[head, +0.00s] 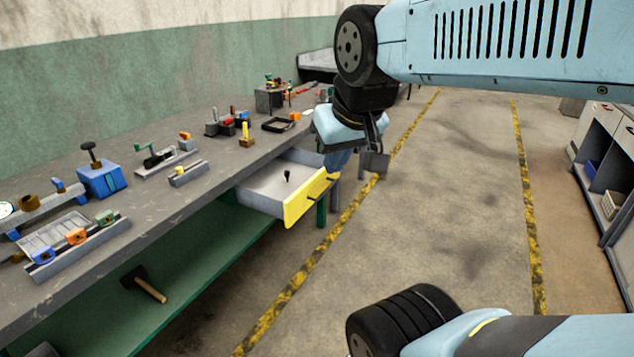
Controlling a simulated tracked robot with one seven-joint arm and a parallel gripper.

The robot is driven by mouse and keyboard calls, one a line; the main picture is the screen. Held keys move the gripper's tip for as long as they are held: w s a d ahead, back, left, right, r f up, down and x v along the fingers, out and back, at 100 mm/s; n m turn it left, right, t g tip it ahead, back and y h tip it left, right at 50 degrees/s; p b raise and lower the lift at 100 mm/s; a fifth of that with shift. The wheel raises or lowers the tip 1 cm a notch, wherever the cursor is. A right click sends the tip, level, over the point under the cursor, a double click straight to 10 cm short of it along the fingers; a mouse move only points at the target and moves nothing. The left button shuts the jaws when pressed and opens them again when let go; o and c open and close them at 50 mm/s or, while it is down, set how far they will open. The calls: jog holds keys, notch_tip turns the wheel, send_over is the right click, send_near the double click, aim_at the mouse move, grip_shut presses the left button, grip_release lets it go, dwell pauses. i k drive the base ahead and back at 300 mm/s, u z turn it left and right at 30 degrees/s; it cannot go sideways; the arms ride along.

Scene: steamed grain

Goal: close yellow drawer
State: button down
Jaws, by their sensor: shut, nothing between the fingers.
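The yellow drawer (306,200) is pulled out from under the workbench. It has a bright yellow front with a dark handle, and grey sides. A small dark object (288,176) shows inside its light interior. My gripper (336,168) hangs at the far end of the drawer front, close to its top corner. It is shut and empty. Its fingertips are small and hard to make out, and I cannot tell whether they touch the drawer.
The grey workbench (150,200) holds a blue box (101,180), a black tray (280,125) and several tools and small parts. A hammer (146,284) lies on the green lower shelf (200,275). Open floor lies to the right, with cabinets (606,150) beyond.

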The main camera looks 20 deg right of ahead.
aim_at(267, 190)
jog(key=i, duration=0.9)
jog(key=z, duration=0.05)
